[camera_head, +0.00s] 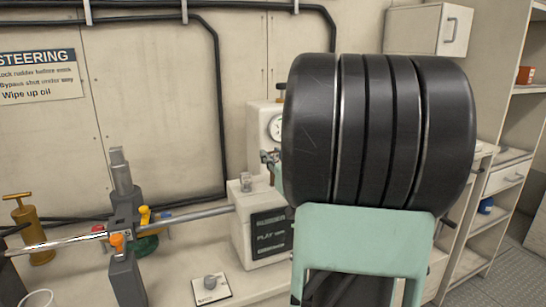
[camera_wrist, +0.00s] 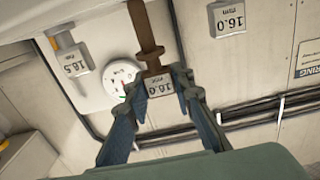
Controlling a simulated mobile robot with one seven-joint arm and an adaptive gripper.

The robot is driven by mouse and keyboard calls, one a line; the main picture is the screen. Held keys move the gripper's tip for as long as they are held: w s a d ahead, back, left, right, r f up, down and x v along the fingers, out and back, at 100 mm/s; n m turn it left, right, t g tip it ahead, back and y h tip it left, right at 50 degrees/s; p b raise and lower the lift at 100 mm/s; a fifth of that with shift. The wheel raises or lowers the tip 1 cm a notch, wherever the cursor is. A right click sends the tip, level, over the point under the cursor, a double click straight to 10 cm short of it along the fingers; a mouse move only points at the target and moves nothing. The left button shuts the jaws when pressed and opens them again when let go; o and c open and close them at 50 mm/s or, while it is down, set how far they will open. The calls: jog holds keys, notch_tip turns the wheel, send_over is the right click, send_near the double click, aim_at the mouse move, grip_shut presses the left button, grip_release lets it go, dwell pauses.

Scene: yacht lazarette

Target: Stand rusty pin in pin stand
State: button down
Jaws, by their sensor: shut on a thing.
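The rusty pin (camera_wrist: 147,28) is a brown, stepped rod in the wrist view. My gripper (camera_wrist: 160,77) is shut on it near a wider collar, with the fingertips on either side. The pin extends up to the top edge of that view. Small pale blocks with mm labels lie behind it: one just behind the fingertips (camera_wrist: 160,87), one at left with a grey peg (camera_wrist: 75,60), and one at upper right (camera_wrist: 228,18). I cannot tell which is the pin stand. In the head view, my arm hides the gripper and pin.
In the head view, a pale plate with a grey knob (camera_head: 211,291) lies on the bench. A pale box with a dark panel (camera_head: 266,232) stands beside it. A steel rod (camera_head: 190,217) runs left through a grey clamp (camera_head: 122,232). A brass pump (camera_head: 31,235) stands far left.

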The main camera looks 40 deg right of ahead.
jog(key=shift+f+b, duration=1.85)
jog(key=shift+f, duration=0.3)
dwell(0.7)
jog(key=c, duration=1.6)
grip_release()
jog(key=v, duration=0.7)
jog(key=shift+s, duration=0.3)
